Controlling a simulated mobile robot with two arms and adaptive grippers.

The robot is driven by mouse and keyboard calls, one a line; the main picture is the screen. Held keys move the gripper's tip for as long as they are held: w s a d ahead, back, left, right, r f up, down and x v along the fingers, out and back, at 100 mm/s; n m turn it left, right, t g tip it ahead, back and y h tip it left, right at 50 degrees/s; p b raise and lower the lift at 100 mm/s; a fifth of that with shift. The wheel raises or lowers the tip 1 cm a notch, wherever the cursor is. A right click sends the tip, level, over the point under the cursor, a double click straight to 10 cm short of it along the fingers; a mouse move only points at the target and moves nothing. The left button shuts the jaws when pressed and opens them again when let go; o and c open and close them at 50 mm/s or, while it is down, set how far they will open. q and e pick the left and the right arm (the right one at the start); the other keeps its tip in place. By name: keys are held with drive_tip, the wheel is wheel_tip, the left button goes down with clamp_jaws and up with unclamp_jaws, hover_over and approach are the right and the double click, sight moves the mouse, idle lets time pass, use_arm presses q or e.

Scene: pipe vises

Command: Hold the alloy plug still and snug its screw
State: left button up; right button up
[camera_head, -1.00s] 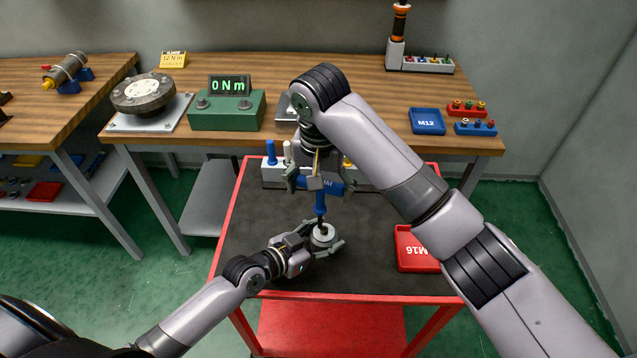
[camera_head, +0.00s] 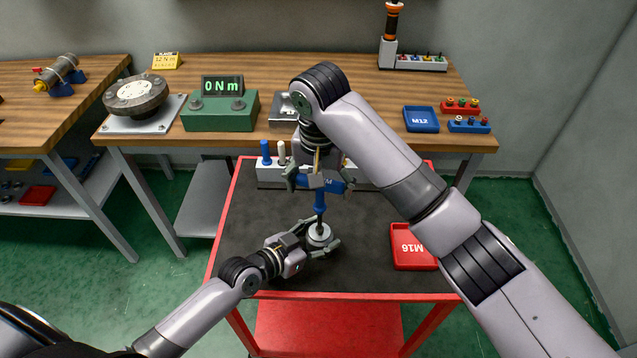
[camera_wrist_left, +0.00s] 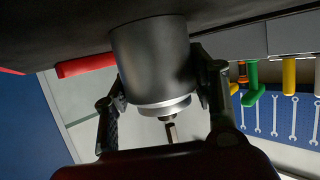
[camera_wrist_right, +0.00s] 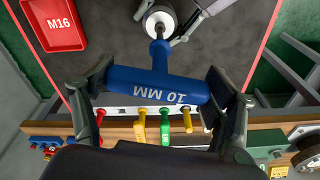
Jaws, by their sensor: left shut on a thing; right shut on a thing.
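The alloy plug (camera_head: 319,237) is a short grey cylinder standing upright on the dark mat of the red cart. My left gripper (camera_head: 321,241) is shut around its sides; the left wrist view shows a finger on each side of the plug (camera_wrist_left: 152,60). A blue T-handled key marked 10 MM (camera_wrist_right: 160,86) stands above it, with its dark shaft pointing down at the plug's top centre. My right gripper (camera_head: 320,182) is shut on the crossbar of that handle.
A red M16 tray (camera_head: 411,247) lies on the cart to the right. A pale rack (camera_head: 268,173) with more coloured T-handles stands at the cart's back. The bench behind holds a green meter reading 0 Nm (camera_head: 220,108) and a blue M12 tray (camera_head: 421,119).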

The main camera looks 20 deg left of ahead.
drive_tip(key=shift+f, duration=0.8)
idle(0.6)
